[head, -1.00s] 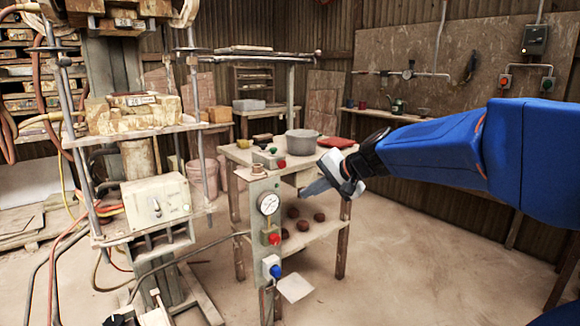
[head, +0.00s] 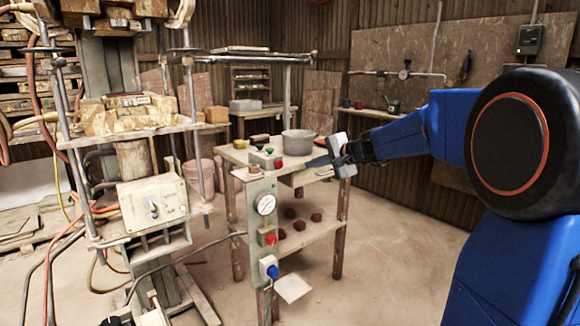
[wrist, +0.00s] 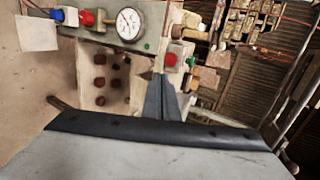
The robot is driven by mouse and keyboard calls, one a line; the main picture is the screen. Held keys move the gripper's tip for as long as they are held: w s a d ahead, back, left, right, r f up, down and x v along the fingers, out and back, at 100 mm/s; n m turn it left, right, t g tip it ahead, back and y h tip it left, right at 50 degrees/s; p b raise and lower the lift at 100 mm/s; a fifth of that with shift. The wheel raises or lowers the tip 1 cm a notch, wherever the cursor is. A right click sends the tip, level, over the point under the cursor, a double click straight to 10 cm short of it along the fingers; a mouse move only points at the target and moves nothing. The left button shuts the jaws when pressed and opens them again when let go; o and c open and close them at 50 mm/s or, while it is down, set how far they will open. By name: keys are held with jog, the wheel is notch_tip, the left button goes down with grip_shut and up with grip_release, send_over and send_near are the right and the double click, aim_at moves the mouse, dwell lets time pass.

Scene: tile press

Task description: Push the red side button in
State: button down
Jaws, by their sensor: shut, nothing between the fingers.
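A small grey box on the bench top has a green button (head: 267,151) on top and a red button (head: 279,164) on its right side. In the wrist view this red button (wrist: 171,60) is just beyond my fingertips. Another red button (head: 271,240) sticks out of the post below the gauge; it also shows in the wrist view (wrist: 87,18). My gripper (head: 309,163) is shut and empty, with its tips to the right of the box's red button. A gap shows between them in the head view.
A blue knob (head: 272,271) sits lower on the post, below the pressure gauge (head: 266,204). A grey pot (head: 298,143) stands on the bench behind my fingers. Brown pucks (head: 316,217) lie on the lower shelf. The press (head: 155,203) stands left; floor at right is clear.

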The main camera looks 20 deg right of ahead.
send_near(280, 163)
notch_tip(280, 163, down, 4)
jog(key=w, duration=0.1)
jog(key=shift+w+a, duration=0.65)
jog(key=shift+w, duration=0.25)
jog(key=shift+w+a, duration=0.65)
jog(key=shift+w, duration=0.3)
jog(key=shift+w, duration=0.1)
jog(key=shift+w+a, duration=0.35)
jog(key=shift+w, duration=0.35)
jog(key=shift+w+r, duration=0.15)
jog(key=shift+r, duration=0.1)
